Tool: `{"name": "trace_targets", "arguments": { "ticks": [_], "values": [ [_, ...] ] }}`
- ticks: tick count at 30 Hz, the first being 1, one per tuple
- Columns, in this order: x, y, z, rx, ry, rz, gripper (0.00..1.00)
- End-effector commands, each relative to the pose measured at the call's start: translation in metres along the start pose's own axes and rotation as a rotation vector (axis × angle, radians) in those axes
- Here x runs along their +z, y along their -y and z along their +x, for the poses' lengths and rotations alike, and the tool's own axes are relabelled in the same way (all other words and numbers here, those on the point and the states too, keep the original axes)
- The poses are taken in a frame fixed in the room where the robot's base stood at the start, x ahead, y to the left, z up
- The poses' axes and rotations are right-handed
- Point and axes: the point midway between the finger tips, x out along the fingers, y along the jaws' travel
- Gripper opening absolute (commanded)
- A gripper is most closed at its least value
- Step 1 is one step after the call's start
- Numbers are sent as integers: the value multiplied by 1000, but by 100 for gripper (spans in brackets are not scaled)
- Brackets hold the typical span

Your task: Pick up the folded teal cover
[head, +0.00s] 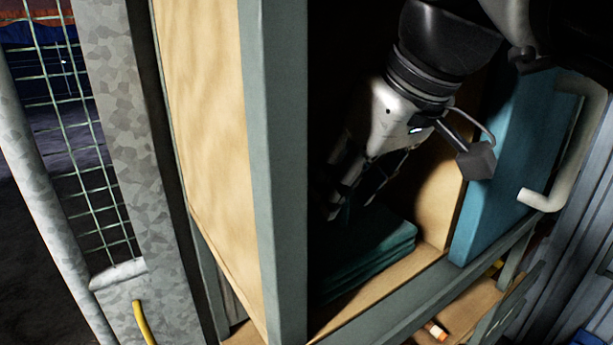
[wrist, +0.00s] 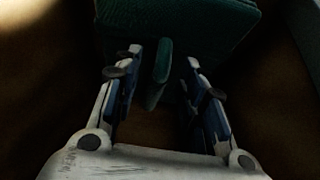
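The folded teal cover (head: 372,247) lies in layers on the wooden floor of a dark cabinet compartment in the head view. In the wrist view the teal cover (wrist: 222,32) fills the top middle, and a narrow teal flap (wrist: 158,75) sticks out from it towards me. My gripper (head: 347,205) is inside the compartment, just above the back of the cover. In the wrist view my gripper (wrist: 165,58) is open, with its two fingers on either side of the flap. Gaps show between the flap and both fingers. The far side of the cover is in shadow.
A blue door (head: 515,150) with a pale handle (head: 575,150) stands open at the right. A grey-edged wooden panel (head: 278,150) stands at the left of the opening. A lower shelf (head: 460,310) holds small items. A wire mesh fence (head: 75,130) is at the far left.

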Motion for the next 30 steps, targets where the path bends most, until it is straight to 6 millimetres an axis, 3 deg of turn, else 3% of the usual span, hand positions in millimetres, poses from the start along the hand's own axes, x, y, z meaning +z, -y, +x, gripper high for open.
{"name": "trace_targets", "arguments": {
  "ticks": [5,14,18,24,30],
  "values": [
    [-11,0,5,-1,0,-2,38],
    [-50,1,28,-1,0,-2,38],
    [-47,0,38,1,-1,0,38],
    [-47,0,39,1,-2,0,38],
    [-47,0,38,1,-2,0,25]
  ]
}}
